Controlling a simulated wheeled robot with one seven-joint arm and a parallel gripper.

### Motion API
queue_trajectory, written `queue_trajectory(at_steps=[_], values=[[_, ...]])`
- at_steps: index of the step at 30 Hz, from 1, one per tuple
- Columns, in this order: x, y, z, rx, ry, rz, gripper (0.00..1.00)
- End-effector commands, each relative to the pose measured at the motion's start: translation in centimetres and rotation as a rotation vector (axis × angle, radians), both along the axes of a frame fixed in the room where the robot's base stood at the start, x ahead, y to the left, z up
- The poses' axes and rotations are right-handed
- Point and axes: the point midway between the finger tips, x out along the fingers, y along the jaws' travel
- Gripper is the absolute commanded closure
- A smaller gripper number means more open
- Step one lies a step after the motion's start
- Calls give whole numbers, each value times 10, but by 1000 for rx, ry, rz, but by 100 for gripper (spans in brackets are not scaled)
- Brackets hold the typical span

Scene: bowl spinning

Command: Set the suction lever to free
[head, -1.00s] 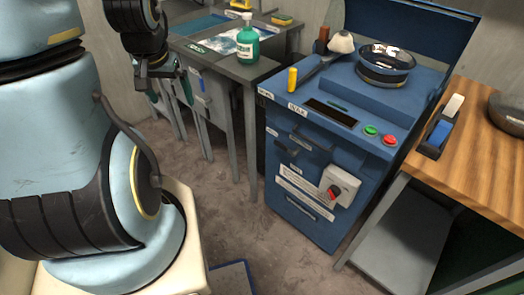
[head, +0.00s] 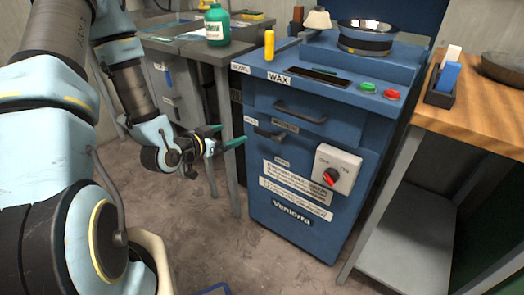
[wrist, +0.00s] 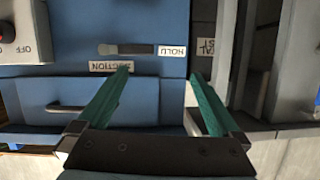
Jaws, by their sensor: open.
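The suction lever (head: 268,133) is a small dark handle on the front of the blue machine (head: 325,125). In the wrist view the lever (wrist: 125,49) lies level, its dark end towards the HOLD label (wrist: 171,51). The SUCTION label (wrist: 110,66) is beside it. A smaller label (head: 281,162) below the lever is too small to read. My gripper (head: 228,135) is open and empty, left of the lever and apart from it. Its two green fingers (wrist: 161,77) point at the machine front in the wrist view.
A drawer handle (head: 300,112) sticks out above the lever. A white switch box with a red knob (head: 335,168) is right of it. A grey table (head: 190,45) stands left, a wooden bench (head: 480,110) right.

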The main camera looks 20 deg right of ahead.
Motion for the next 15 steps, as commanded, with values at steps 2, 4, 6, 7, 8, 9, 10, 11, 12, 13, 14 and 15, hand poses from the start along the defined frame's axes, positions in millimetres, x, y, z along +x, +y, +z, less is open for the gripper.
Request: queue_trajectory(at_steps=[2, 4, 6, 7, 8, 9, 10, 11, 12, 13, 14, 15], values=[[-13, -14, -31, -107, -30, -25, 0], [-21, -21, -36, -188, -58, -33, 0], [-27, -24, -38, -249, -76, -36, 0], [-29, -25, -38, -269, -81, -35, 0], [-30, -26, -38, -285, -87, -35, 0], [-32, -27, -37, -299, -92, -35, 0], [-32, -27, -36, -308, -96, -34, 0], [-32, -28, -36, -314, -97, -34, 0], [-31, -30, -35, -318, -99, -34, 0], [-30, -32, -34, -318, -101, -33, 0], [-28, -35, -33, -318, -102, -34, 0], [-25, -39, -33, -318, -101, -34, 0]])
